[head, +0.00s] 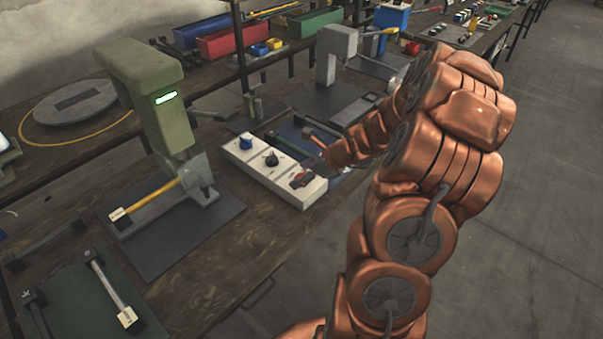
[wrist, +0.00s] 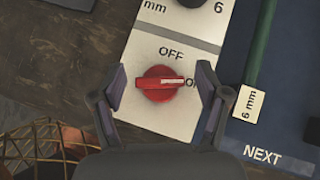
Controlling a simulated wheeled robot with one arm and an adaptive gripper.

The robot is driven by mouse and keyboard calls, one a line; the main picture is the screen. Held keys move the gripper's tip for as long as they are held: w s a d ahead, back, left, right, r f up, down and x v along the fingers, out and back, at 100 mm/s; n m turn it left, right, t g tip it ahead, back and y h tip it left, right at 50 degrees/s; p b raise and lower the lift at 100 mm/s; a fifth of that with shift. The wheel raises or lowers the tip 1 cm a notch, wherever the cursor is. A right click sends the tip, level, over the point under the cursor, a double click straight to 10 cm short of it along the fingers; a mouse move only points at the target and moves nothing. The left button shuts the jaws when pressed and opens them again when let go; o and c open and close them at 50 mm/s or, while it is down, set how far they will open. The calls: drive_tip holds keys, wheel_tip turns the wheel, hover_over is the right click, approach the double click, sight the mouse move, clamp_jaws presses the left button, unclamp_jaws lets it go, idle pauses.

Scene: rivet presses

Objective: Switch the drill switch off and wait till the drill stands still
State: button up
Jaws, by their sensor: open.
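The red rotary switch (wrist: 160,84) sits on a pale panel in the wrist view. Its white pointer mark points right, toward the "ON" label, which my right finger partly covers; "OFF" is printed above the knob. My gripper (wrist: 163,92) is open, with one finger left and one right of the knob and a gap on each side. In the head view the red switch (head: 301,179) is at the near end of the white control box (head: 286,187). A green press-like machine (head: 140,72) with a lit green strip stands left of it; whether anything turns cannot be told.
A blue knob (head: 246,141) and a black knob (head: 271,159) share the box. A grey machine (head: 331,52) stands behind. A blue "NEXT" mat (wrist: 240,130) with a green-handled tool (wrist: 264,45) lies right of the panel. A wire basket (wrist: 35,150) is lower left.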

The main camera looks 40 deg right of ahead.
drive_tip(key=shift+a, duration=0.1)
drive_tip(key=c, duration=1.2)
drive_tip(key=shift+n, duration=0.3)
drive_tip(key=n+g+y+p, duration=0.1)
drive_tip(key=n+p, duration=0.1)
drive_tip(key=shift+w+n+g+y, duration=0.1)
drive_tip(key=shift+n+g+y, duration=0.2)
drive_tip(key=shift+y, duration=0.1)
drive_tip(key=n+g+y, duration=0.1)
drive_tip(key=n+g, duration=0.1)
drive_tip(key=n, duration=0.1)
drive_tip(key=shift+f+n, duration=0.15)
drive_tip(key=shift+n, duration=0.15)
drive_tip(key=n+g+y+b, duration=0.1)
drive_tip(key=n+g, duration=0.2)
drive_tip(key=n, duration=0.1)
drive_tip(key=shift+g+b, duration=0.35)
drive_tip(key=shift+g, duration=0.05)
drive_tip(key=shift+n+g+b, duration=0.6)
drive_tip(key=shift+n+g, duration=0.4)
drive_tip(key=shift+n, duration=0.5)
